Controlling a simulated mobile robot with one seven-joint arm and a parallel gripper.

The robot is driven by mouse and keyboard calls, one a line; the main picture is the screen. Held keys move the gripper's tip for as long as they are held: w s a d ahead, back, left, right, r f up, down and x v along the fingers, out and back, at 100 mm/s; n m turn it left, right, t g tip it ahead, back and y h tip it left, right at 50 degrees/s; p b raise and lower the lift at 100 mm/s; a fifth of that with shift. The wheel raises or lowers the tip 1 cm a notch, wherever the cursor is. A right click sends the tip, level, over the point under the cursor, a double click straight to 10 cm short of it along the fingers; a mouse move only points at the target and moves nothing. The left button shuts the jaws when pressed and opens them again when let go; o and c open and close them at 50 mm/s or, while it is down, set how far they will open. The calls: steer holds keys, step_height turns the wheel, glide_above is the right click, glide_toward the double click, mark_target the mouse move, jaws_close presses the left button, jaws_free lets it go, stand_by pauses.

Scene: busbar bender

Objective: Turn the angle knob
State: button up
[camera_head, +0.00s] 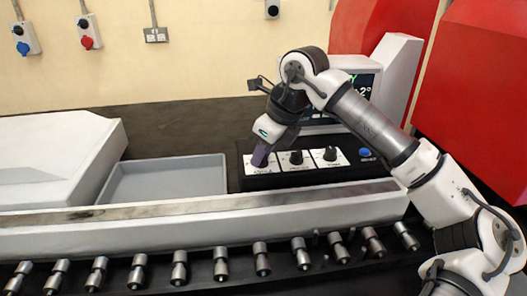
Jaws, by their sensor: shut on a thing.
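A black control panel (312,175) stands behind the pale rail, with three dark knobs on white plates in a row. My gripper (259,164) points down at the leftmost knob plate (258,169) and is shut on the knob there. The gripper's fingers hide most of that knob. The plate lettering is too small to read, so I cannot tell from it which knob is the angle knob. The middle knob (296,157) and the right knob (330,154) are free. A display (362,86) behind my arm shows part of a reading ending in "2°".
A blue button (365,153) sits at the panel's right end. An empty grey tray (165,181) lies left of the panel. A long pale rail (190,222) and several metal rollers (221,264) run along the front. Red machine housing (475,80) stands at the right.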

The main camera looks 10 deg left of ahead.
steer(key=o, duration=1)
steer(key=shift+c, duration=0.2)
steer(key=b+v, duration=0.2)
steer(key=v, duration=1.2)
steer(key=shift+f, duration=0.15)
